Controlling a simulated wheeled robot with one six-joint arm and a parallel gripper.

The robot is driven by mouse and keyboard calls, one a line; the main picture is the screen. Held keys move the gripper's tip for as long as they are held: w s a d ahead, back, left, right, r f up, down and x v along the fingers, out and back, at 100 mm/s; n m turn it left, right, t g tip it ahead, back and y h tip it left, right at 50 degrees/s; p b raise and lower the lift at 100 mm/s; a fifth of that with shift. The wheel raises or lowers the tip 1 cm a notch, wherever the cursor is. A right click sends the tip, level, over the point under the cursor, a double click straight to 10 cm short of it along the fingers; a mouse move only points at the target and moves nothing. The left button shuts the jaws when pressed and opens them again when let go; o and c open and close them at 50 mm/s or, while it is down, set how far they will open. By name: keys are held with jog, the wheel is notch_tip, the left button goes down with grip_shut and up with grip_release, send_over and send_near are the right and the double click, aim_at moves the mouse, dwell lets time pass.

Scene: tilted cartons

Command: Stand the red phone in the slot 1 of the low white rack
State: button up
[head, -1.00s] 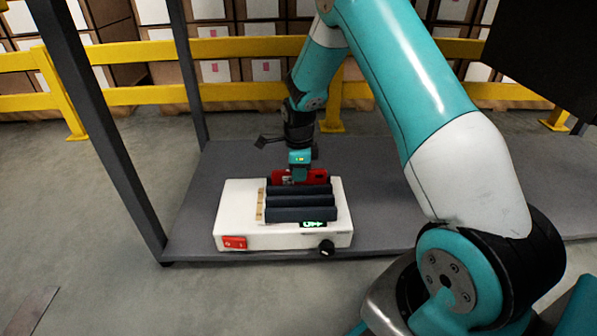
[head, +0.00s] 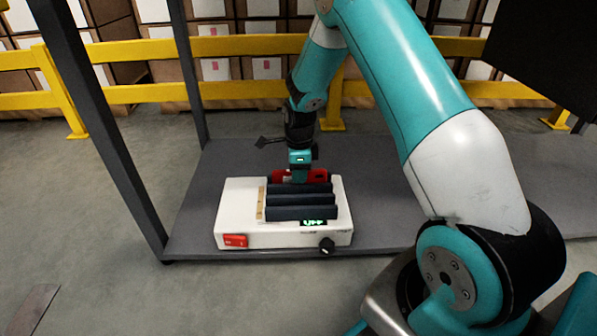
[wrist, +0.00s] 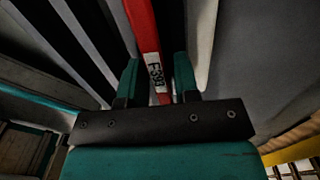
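The red phone (head: 316,175) stands on edge at the far side of the low white rack (head: 284,234), behind its dark dividers (head: 301,200). Its lower part is hidden by them. In the wrist view the phone (wrist: 143,32) is a red strip with a label, between a dark divider and a pale bar. I cannot tell how deep it sits. My gripper (head: 298,178) points down over it. In the wrist view its teal fingers (wrist: 156,75) stand on both sides of the phone, with a narrow gap showing, so it looks slightly open.
The rack stands on a grey shelf (head: 380,215) with free room on its right. A dark upright post (head: 100,130) rises at the left. Yellow rails (head: 240,94) and stacked cartons are behind. The rack's front has a red switch, a green display and a black knob.

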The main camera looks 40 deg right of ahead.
jog(key=shift+o, duration=1.1)
